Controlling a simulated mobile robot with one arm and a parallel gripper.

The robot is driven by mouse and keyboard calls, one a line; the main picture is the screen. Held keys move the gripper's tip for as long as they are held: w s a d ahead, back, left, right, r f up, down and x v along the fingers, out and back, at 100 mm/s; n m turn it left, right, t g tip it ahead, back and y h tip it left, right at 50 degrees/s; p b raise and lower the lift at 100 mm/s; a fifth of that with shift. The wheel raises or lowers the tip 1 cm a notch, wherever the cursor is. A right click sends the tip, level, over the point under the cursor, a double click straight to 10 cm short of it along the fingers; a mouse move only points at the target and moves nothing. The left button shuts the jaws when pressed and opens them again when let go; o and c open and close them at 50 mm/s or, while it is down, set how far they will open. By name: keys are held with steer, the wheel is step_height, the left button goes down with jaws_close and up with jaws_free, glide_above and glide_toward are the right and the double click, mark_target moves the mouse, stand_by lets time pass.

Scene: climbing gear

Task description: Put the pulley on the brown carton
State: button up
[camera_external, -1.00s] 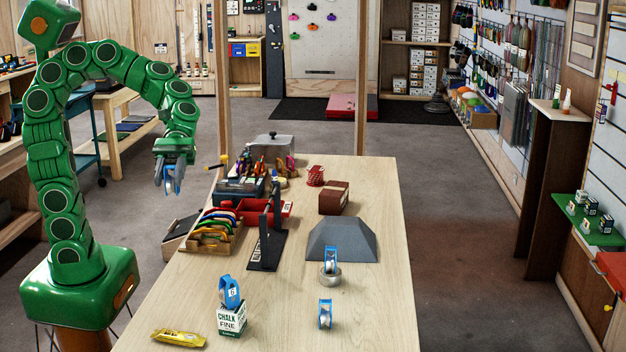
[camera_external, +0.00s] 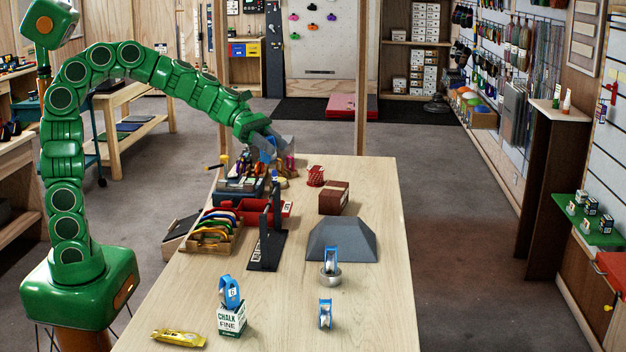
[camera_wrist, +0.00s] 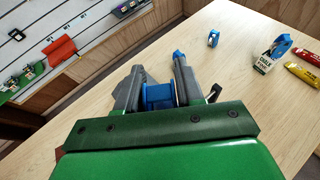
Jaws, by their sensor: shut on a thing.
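My gripper (camera_external: 276,147) is shut on a blue pulley (camera_wrist: 158,96), which sits between the two grey fingers in the wrist view. In the external view the gripper is above the far left part of the table, over the cluttered tools, and partly hides the held pulley (camera_external: 266,150). The brown carton (camera_external: 334,198) stands on the table to the right of and below the gripper in the picture. Its top looks bare. I cannot make the carton out clearly in the wrist view.
A grey wedge-sided block (camera_external: 342,240) stands in front of the carton. A red holder (camera_external: 316,176) is behind it. A black upright stand (camera_external: 268,235) is to its left. Other blue pulleys are on a chalk box (camera_external: 231,321), a round metal item (camera_external: 330,281) and the table (camera_external: 325,314).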

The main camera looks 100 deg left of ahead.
steer(key=w+a+n+t+y, duration=0.15)
steer(key=a+n+y, duration=0.25)
steer(key=a, duration=0.7)
steer(key=w+a+n+t+y, duration=0.1)
steer(key=w+a+n+y, duration=0.2)
steer(key=a, duration=0.8)
glide_above(339, 189)
steer(key=shift+s+a+f, duration=0.1)
steer(key=shift+f, duration=3.6)
steer(key=shift+s+a+f, duration=0.1)
steer(key=shift+f, duration=3.6)
steer(key=shift+w+f, duration=0.2)
steer(key=shift+f, duration=1.6)
steer(key=shift+f, duration=0.1)
